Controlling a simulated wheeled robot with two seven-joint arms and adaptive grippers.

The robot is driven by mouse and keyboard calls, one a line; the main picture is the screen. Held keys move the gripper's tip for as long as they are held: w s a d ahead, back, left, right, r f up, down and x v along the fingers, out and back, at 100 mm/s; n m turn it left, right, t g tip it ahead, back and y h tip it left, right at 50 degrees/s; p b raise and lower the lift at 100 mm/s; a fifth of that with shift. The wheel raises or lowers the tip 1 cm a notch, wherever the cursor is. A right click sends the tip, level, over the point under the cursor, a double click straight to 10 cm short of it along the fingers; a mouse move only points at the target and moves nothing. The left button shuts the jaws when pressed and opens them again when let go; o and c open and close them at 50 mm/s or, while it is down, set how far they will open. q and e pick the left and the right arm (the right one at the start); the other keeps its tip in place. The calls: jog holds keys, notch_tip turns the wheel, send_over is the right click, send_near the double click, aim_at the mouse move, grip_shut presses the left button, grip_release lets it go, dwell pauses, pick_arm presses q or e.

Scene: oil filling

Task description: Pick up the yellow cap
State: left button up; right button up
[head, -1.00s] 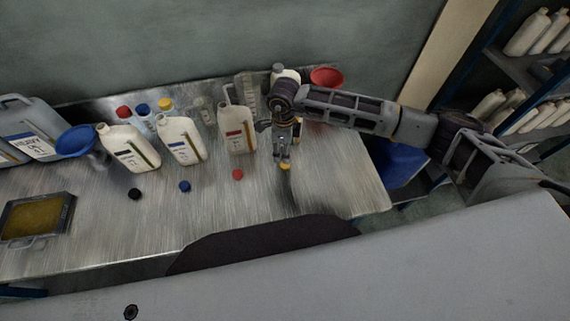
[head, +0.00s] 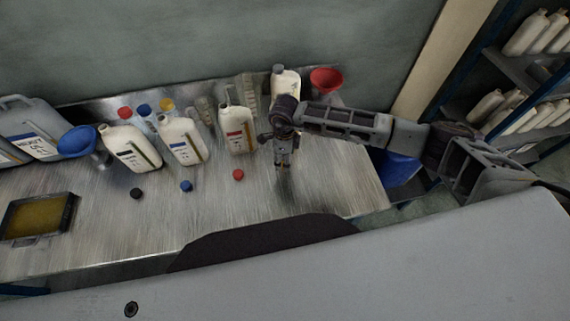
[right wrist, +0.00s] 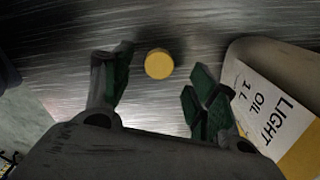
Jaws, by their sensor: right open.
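The yellow cap (right wrist: 159,64) lies on the metal table in the right wrist view, a little beyond and between my open fingertips. In the head view it is hidden behind my right gripper (head: 283,166). My right gripper points down near the table surface and is open and empty. Its green-padded fingers stand to the left and right of the cap in the right wrist view (right wrist: 160,80), apart from it. My left gripper is not in view.
A "Light oil 1 L" bottle (right wrist: 262,98) stands close to the right finger in the wrist view. Red (head: 238,174), blue (head: 186,186) and black (head: 136,193) caps lie to the left. White bottles (head: 181,140) stand behind them. A red funnel (head: 326,79) is at the back right.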

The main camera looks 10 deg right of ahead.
jog(key=shift+s+f+p, duration=0.1)
jog(key=shift+f+p, duration=0.25)
jog(key=shift+f, duration=1.35)
jog(key=c, duration=0.8)
